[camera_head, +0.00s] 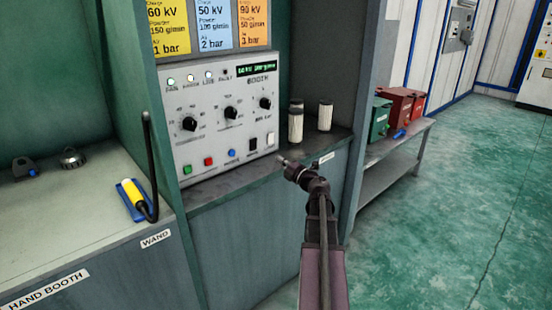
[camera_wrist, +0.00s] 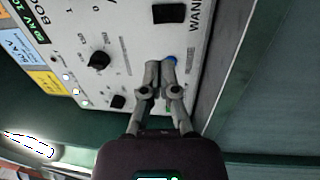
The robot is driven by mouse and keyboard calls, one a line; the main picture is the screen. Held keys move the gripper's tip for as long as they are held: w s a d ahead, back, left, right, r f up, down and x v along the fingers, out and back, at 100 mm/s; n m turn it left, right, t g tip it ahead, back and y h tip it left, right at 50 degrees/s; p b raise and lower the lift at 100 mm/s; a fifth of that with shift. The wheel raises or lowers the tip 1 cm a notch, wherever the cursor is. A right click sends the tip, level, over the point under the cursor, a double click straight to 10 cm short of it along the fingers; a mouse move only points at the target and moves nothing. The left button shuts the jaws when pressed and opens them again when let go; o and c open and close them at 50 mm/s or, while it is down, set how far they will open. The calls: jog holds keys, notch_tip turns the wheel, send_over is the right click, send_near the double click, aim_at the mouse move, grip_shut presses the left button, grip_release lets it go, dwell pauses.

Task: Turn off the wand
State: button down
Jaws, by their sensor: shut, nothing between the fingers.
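The grey booth control panel (camera_head: 215,115) stands on the ledge. My gripper (camera_head: 282,159) is shut and empty, just off the panel's lower right corner. In the wrist view my fingertips (camera_wrist: 161,64) overlap the blue button (camera_wrist: 171,59); contact cannot be told. A black switch (camera_wrist: 170,13) lies beyond them, near partly cut-off "WAN" lettering. The yellow-handled wand (camera_head: 132,194) rests in a blue holder on the left bench.
Two pale cylinders (camera_head: 296,122) and (camera_head: 325,115) stand right of the panel. A divider wall (camera_head: 365,95) is right of them. A side bench (camera_head: 400,143) holds green and red boxes. Open green floor lies to the right.

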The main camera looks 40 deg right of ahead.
aim_at(254, 141)
jog(key=w, duration=0.4)
jog(key=w+r+p, duration=0.1)
jog(key=w, duration=0.8)
jog(key=shift+r, duration=0.25)
jog(key=shift+w+r+p, duration=0.15)
jog(key=shift+w+p, duration=0.1)
jog(key=shift+p, duration=0.1)
jog(key=shift+s, duration=0.1)
jog(key=shift+s+a, duration=0.1)
jog(key=shift+s, duration=0.4)
jog(key=s+r+p, duration=0.1)
jog(key=s, duration=1.2)
jog(key=shift+r+p, duration=0.35)
